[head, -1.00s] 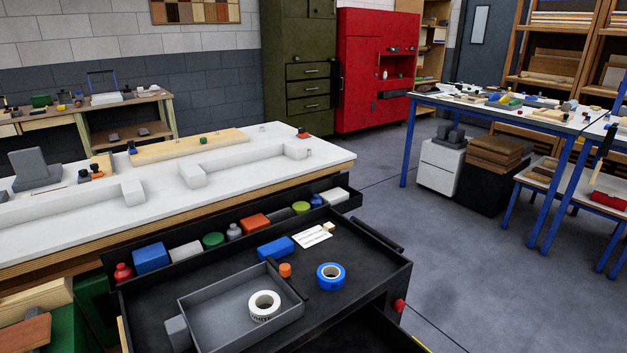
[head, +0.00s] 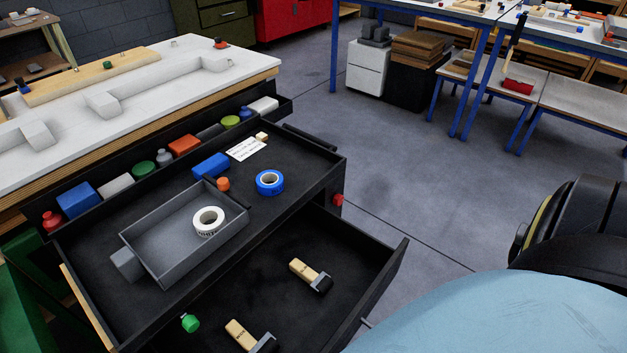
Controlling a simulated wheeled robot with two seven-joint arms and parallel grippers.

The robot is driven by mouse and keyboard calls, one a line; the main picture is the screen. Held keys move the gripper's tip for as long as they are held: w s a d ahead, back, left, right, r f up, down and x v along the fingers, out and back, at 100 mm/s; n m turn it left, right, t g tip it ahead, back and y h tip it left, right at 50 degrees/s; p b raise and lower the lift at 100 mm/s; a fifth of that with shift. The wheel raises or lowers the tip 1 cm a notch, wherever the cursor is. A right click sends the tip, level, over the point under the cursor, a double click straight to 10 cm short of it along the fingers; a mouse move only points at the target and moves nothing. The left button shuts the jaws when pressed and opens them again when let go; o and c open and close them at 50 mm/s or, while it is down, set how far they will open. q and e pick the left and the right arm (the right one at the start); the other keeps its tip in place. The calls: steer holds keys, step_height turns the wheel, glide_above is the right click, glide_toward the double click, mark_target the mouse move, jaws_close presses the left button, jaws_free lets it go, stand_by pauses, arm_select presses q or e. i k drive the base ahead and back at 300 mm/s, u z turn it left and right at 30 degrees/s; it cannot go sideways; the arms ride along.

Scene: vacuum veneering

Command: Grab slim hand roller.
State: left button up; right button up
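Two tools with pale wooden handles and dark grey heads lie apart in the open lower drawer in the head view. The farther tool (head: 310,275) lies near the drawer's middle. The nearer tool (head: 250,337) is at the bottom edge of the picture. Both look like hand rollers; I cannot tell which is the slim one. A red roller-like tool with a black handle (head: 518,85) is on a low bench at the upper right. Neither of my grippers is in view.
The black lower drawer (head: 350,290) stands open below a black top tray. That tray holds a grey box (head: 165,266), a white tape roll (head: 208,221) and a blue tape roll (head: 270,182). A green-capped item (head: 190,322) is near the drawer's left side.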

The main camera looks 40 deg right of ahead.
mark_target(321, 283)
steer(key=u, duration=0.15)
steer(key=k, duration=0.4)
steer(key=z, duration=1.35)
